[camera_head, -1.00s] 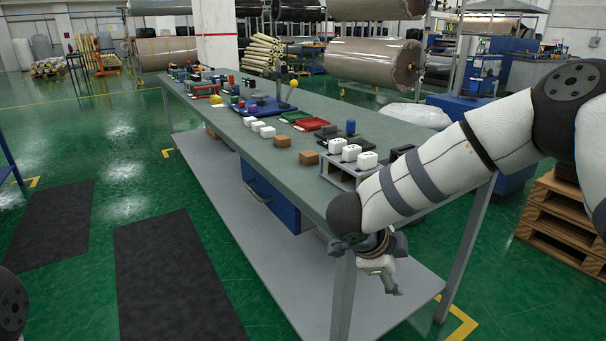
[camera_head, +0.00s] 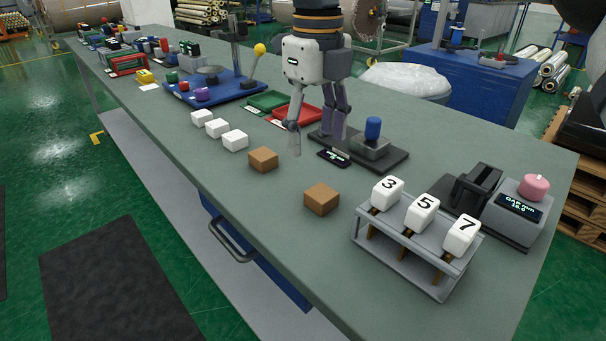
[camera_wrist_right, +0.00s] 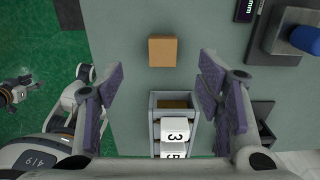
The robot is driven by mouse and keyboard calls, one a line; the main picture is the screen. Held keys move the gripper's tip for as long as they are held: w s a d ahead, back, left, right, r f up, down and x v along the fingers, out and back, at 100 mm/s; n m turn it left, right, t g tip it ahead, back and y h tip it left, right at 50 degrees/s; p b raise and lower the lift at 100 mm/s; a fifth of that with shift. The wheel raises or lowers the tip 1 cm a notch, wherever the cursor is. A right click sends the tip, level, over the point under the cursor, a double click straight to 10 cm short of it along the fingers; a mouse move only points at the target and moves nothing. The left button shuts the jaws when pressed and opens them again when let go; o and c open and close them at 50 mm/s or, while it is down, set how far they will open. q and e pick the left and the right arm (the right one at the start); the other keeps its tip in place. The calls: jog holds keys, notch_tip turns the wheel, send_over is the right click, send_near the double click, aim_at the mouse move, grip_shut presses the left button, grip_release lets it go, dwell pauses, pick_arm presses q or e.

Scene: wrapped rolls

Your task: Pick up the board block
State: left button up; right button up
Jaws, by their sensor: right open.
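The board block is probably one of two plain brown blocks on the table; I cannot tell which is meant. One brown block (camera_head: 321,199) lies near the numbered rack, the other brown block (camera_head: 263,159) to its left. My right gripper (camera_head: 313,135) is open and empty above the table, behind the blocks in the head view. In the right wrist view one brown block (camera_wrist_right: 162,52) shows beyond the gap between the spread fingers, apart from them. A small dark part at that view's left edge looks like my left gripper (camera_wrist_right: 16,90); its jaws are unclear.
A grey rack (camera_head: 403,255) with white blocks marked 3, 5 and 7 stands right of the brown blocks. White blocks (camera_head: 218,128) lie to their left. A dark base with a blue knob (camera_head: 373,128) and red tray (camera_head: 297,115) lie behind. The table front (camera_head: 290,215) is bare.

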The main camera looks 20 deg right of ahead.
aim_at(322, 192)
jog(key=f, duration=0.3)
jog(key=s+f, duration=0.1)
jog(key=f, duration=0.3)
jog(key=d+f, duration=0.1)
jog(key=f, duration=0.2)
jog(key=shift+s+f, duration=0.3)
jog(key=shift+w+f, duration=0.1)
jog(key=shift+f, duration=0.2)
jog(key=c, duration=1.2)
